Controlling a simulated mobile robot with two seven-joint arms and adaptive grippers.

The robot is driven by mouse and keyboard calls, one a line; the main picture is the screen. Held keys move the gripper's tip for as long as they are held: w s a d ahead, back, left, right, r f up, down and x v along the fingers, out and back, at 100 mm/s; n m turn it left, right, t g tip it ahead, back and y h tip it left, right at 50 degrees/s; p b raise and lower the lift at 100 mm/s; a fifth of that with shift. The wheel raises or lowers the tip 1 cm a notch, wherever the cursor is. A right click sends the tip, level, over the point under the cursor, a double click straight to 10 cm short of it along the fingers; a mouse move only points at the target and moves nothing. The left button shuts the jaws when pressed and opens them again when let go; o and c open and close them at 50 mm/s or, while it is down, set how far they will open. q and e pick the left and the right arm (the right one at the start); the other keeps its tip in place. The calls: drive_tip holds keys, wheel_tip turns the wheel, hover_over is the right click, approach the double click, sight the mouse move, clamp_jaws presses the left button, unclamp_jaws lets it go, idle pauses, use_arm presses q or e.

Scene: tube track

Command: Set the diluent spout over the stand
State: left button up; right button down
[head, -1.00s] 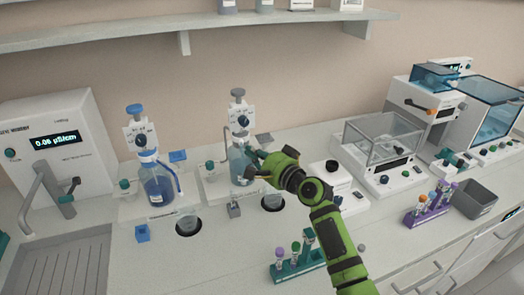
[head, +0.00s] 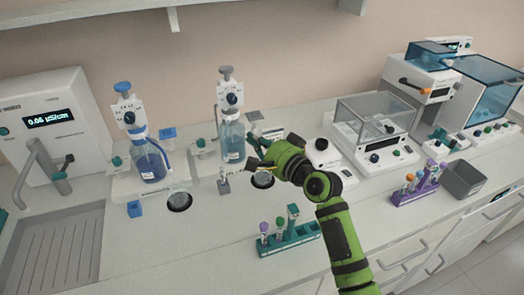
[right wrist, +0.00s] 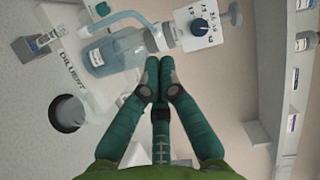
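The diluent bottle (head: 232,143) is clear with a grey-topped dispenser head (head: 229,97) and stands upright on a white base. In the right wrist view the bottle (right wrist: 115,52) lies across the top, and its pale curved spout (right wrist: 118,17) bends toward the upper left. A small grey stand (head: 224,186) is in front of the bottle; it also shows in the right wrist view (right wrist: 35,46). My right gripper (head: 262,163) is right of the bottle. In the right wrist view its fingertips (right wrist: 159,66) are together near the bottle's collar, with nothing visible between them. My left gripper is out of view.
A dark round opening (head: 263,180) lies below my right gripper. A similar blue dispenser bottle (head: 151,160) stands left. A green tube rack (head: 290,238) is in front, a purple rack (head: 416,188) and clear-covered balance (head: 372,125) right.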

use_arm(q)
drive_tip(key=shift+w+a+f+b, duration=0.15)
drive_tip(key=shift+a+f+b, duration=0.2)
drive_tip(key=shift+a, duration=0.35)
use_arm(e)
drive_tip(key=s, duration=0.4)
drive_tip(key=shift+s+d+r, duration=0.1)
drive_tip(key=shift+s+d, duration=0.15)
drive_tip(key=shift+d, duration=0.05)
